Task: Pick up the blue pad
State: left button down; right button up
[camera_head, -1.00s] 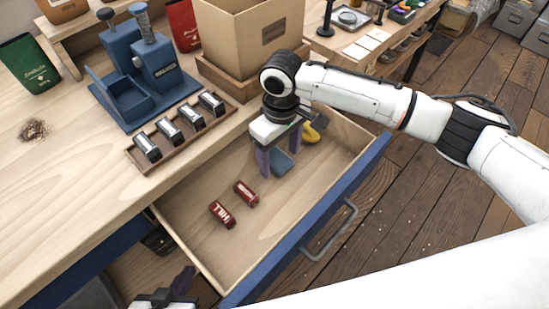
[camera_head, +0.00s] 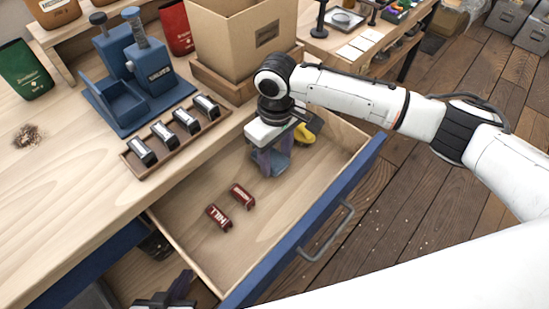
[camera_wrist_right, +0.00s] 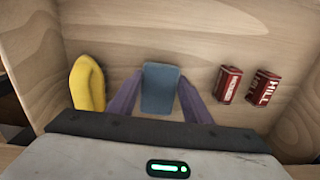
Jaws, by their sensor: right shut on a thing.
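The blue pad (camera_head: 283,161) is in the open drawer, between the fingers of my right gripper (camera_head: 272,166). The right wrist view shows the pad (camera_wrist_right: 160,84) upright in the picture, with a purple finger against each side; my right gripper (camera_wrist_right: 160,100) is shut on it. The pad is at or just above the drawer floor; I cannot tell which. My left gripper (camera_head: 176,294) shows only partly at the bottom edge of the head view, below the drawer's near left corner, and its jaw opening is unclear.
A yellow object (camera_head: 304,134) is beside the pad, also in the right wrist view (camera_wrist_right: 87,84). The drawer's blue front (camera_head: 330,217) and wooden walls surround them. A rack (camera_head: 176,139) and cardboard box (camera_head: 235,45) stand on the counter.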

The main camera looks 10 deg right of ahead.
aim_at(276, 160)
notch_tip(276, 160, up, 17)
jog(key=p, duration=0.1)
